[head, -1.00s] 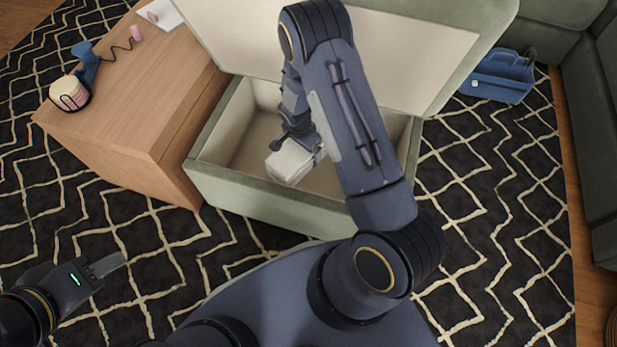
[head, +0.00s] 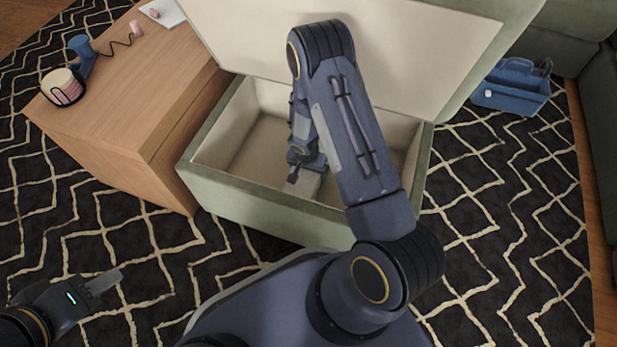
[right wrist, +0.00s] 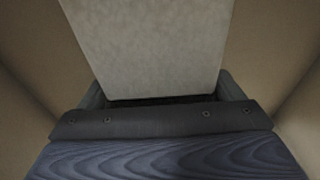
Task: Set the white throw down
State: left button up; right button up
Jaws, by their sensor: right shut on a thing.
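The white throw (head: 306,186) is a pale folded block, seen low inside the open green storage ottoman (head: 262,212), near its front wall. My right gripper (head: 305,170) reaches down into the ottoman and is shut on the throw. In the right wrist view the throw (right wrist: 145,48) fills the upper middle, between the fingers. The forearm and the ottoman's front wall hide part of it, and I cannot tell whether it touches the bottom. My left gripper (head: 104,283) is over the rug at the lower left, apart from the throw; its jaw opening is unclear.
The ottoman's lid (head: 400,62) stands raised behind my right arm. A wooden cabinet (head: 128,95) stands close on the left, with a blue handset and a round pink-and-cream item on top. A blue caddy (head: 515,92) sits on the patterned rug (head: 500,215) at right.

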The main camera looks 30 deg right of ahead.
notch_tip(320, 180, down, 3)
jog(key=shift+f+b, duration=0.1)
jog(key=shift+b, duration=0.5)
jog(key=o, duration=1)
jog(key=shift+o, duration=0.2)
